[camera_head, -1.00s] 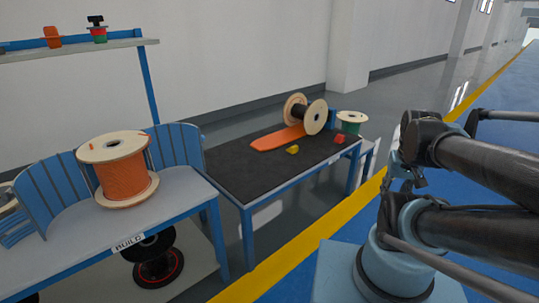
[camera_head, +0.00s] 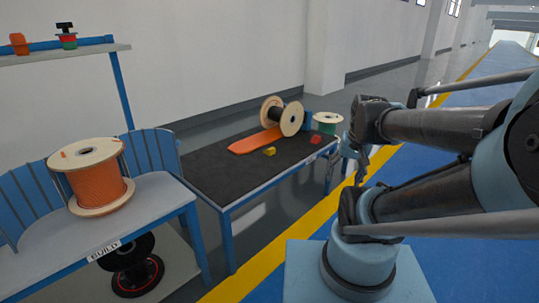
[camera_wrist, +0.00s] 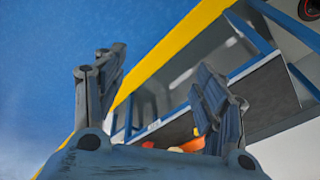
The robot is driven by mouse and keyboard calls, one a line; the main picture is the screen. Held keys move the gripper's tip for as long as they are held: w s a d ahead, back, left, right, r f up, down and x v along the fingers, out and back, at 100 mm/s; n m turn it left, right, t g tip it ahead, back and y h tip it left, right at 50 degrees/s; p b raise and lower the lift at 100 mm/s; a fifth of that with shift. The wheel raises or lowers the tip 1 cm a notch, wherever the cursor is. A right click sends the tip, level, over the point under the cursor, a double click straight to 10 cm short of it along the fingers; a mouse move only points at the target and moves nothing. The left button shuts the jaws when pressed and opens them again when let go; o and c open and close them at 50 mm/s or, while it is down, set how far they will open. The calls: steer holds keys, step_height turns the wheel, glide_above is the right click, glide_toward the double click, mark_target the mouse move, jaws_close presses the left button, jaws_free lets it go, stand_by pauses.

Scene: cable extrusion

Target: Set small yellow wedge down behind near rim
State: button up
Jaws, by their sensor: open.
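The small yellow wedge (camera_head: 269,151) lies on the dark top of the far table (camera_head: 225,176), in front of an orange ramp-like piece (camera_head: 255,140). A spool of black cable lies on its side at the ramp's back end. Its round wooden near rim (camera_head: 291,119) faces me, with the wedge apart from it toward the front left. My gripper (camera_wrist: 161,65) is open in the wrist view, with nothing between its fingers. It is away from the wedge. Small orange and yellow patches low between the fingers are too blurred to identify.
A red block (camera_head: 315,140) lies near the table's right edge. An orange cable spool (camera_head: 92,178) stands on the left bench (camera_head: 155,205). Open floor lies right of the far table.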

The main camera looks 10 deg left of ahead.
steer(key=w+a+r+m+t+y, duration=0.1)
steer(key=w+a+r+m, duration=0.15)
steer(key=w, duration=0.55)
steer(key=w+a+r+m+y, duration=0.1)
steer(key=w+a+m+y, duration=0.15)
steer(key=w, duration=0.55)
steer(key=m+t+y, duration=0.5)
steer(key=m+y, duration=0.1)
steer(key=m, duration=1.3)
glide_above(273, 149)
steer(key=s+d, duration=1)
steer(key=d, duration=0.2)
step_height(273, 149, down, 21)
steer(key=x, duration=1.1)
steer(key=shift+s+a, duration=0.15)
steer(key=shift+a, duration=0.15)
steer(key=shift+x, duration=2.85)
steer(key=shift+d, duration=0.2)
steer(key=c, duration=1.2)
steer(key=shift+c, duration=0.2)
